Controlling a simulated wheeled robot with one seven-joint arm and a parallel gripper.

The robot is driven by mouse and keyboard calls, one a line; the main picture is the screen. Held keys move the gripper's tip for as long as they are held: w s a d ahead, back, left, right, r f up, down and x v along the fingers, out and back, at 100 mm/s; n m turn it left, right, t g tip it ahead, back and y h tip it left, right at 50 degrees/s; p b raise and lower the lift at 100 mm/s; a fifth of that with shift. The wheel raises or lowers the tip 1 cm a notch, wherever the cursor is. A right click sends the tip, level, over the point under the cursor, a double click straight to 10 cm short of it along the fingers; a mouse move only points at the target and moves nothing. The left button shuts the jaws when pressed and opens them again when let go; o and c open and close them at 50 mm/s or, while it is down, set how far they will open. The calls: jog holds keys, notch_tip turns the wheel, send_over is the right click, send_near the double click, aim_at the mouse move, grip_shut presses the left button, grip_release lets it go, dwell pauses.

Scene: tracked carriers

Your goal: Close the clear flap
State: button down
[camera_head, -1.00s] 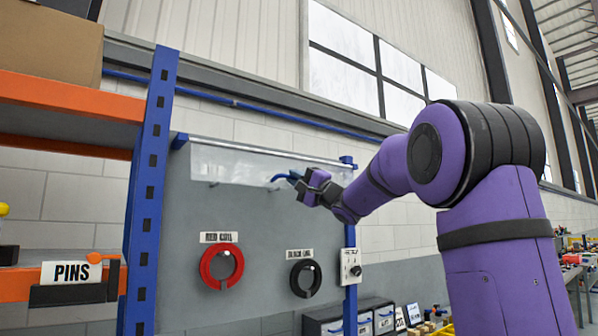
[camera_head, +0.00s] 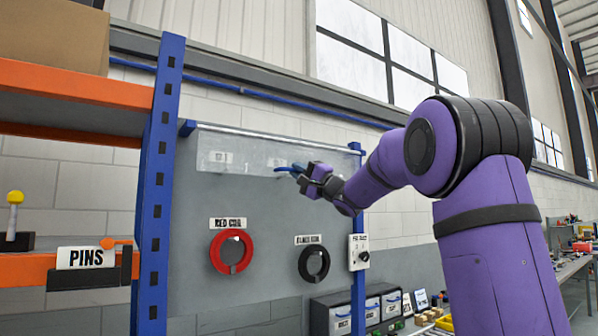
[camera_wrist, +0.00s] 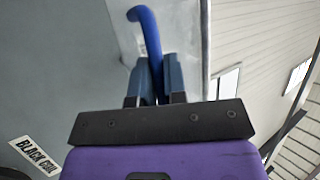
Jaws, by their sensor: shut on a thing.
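The clear flap (camera_head: 245,145) is a see-through sheet along the top of a grey board, under a pale bar, in the head view. Its lower edge is well above the coils, and two small labels show through it. A blue curved handle (camera_head: 284,169) is at its lower right part. My gripper (camera_head: 302,173) is shut on this handle. In the wrist view the blue handle (camera_wrist: 147,30) rises from between the two dark fingers of my gripper (camera_wrist: 156,82). How far the flap stands out from the board is hard to tell.
A red coil (camera_head: 231,268) and a black coil (camera_head: 304,264) hang lower on the board (camera_head: 265,215). A blue upright (camera_head: 157,190) and orange shelf (camera_head: 75,92) stand at left. A small switch box (camera_head: 359,262) is on the right post. Bins (camera_head: 372,309) stand below.

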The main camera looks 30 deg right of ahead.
jog(key=c, duration=1.2)
grip_release()
jog(key=shift+f, duration=0.1)
jog(key=shift+s+d+f, duration=0.1)
jog(key=shift+s+f, duration=0.1)
jog(key=shift+f, duration=0.05)
jog(key=v, duration=1)
jog(key=shift+s+r, duration=0.15)
